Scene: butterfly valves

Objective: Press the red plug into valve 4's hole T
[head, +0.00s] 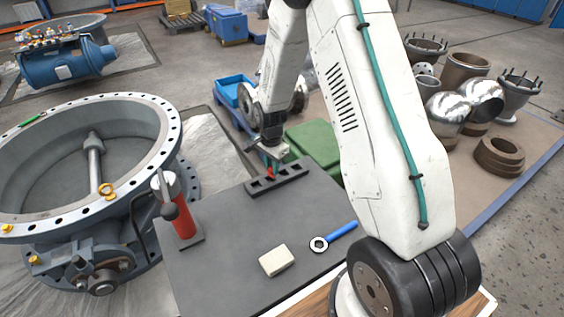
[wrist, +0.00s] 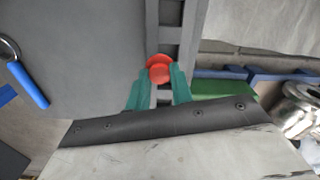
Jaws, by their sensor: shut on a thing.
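My gripper (head: 270,168) has green fingers that are shut on the red plug (wrist: 159,68). In the head view the plug (head: 270,176) shows small and red at the dark slotted rack (head: 292,170). The rack also shows in the wrist view (wrist: 167,12), with square pockets in a row. I cannot tell whether the plug sits in a pocket or is just above it. A large grey valve (head: 75,150) with a flange of many bolt holes stands at the left. I can read no valve number or hole letter.
The dark tabletop (head: 225,245) carries a red and white canister (head: 183,210), a pale block (head: 276,260) and a blue-handled ring tool (head: 335,236). A blue valve (head: 62,62) stands farther back. Metal parts stand at the right.

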